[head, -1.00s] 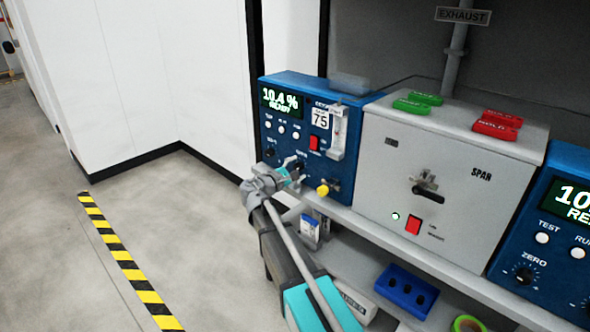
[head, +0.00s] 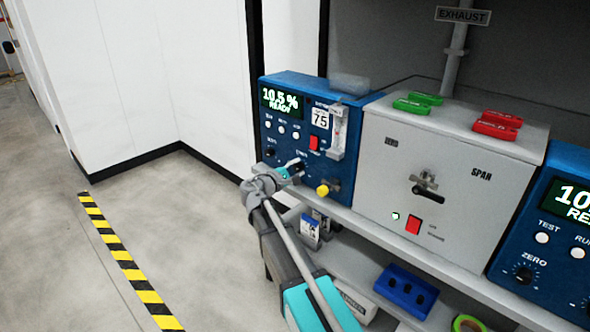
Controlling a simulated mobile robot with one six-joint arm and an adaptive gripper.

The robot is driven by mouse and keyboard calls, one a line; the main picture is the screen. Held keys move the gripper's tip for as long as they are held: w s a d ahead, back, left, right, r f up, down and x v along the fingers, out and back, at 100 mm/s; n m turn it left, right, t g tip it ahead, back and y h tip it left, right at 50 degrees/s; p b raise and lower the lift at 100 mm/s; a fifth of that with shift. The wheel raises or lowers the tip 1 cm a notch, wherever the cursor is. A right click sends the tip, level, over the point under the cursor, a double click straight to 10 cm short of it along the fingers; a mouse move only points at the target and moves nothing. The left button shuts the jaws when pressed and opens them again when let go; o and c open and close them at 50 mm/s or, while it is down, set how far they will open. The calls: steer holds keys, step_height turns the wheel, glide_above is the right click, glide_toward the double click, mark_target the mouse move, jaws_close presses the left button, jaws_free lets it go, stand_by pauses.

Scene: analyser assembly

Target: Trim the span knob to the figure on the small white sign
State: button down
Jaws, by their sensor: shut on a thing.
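The left blue analyser (head: 345,178) stands on the bench, and its green display (head: 281,101) reads 10.5 % READY. A small white sign (head: 320,118) on its front shows 75, with smaller print above that I cannot read. My gripper (head: 293,167) is at the lower middle of this front panel, shut on the span knob. The zero knob (head: 270,153) is dark and sits just to the upper left of my gripper. A yellow knob (head: 323,190) sits to its lower right.
A grey box marked ZERO and SPAN (head: 452,185) stands to the right, with a black lever (head: 428,194). A second blue analyser (head: 545,250) is at the right edge. A blue block with holes (head: 406,292) lies on the lower shelf. Open floor lies left.

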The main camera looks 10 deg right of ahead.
steer(key=shift+s+m, duration=0.1)
steer(key=shift+m, duration=1.2)
steer(key=shift+f, duration=0.1)
steer(key=shift+c, duration=1.5)
jaws_free()
steer(key=shift+a, duration=0.1)
steer(key=v, duration=1.1)
steer(key=shift+s+a, duration=0.25)
steer(key=shift+a, duration=0.05)
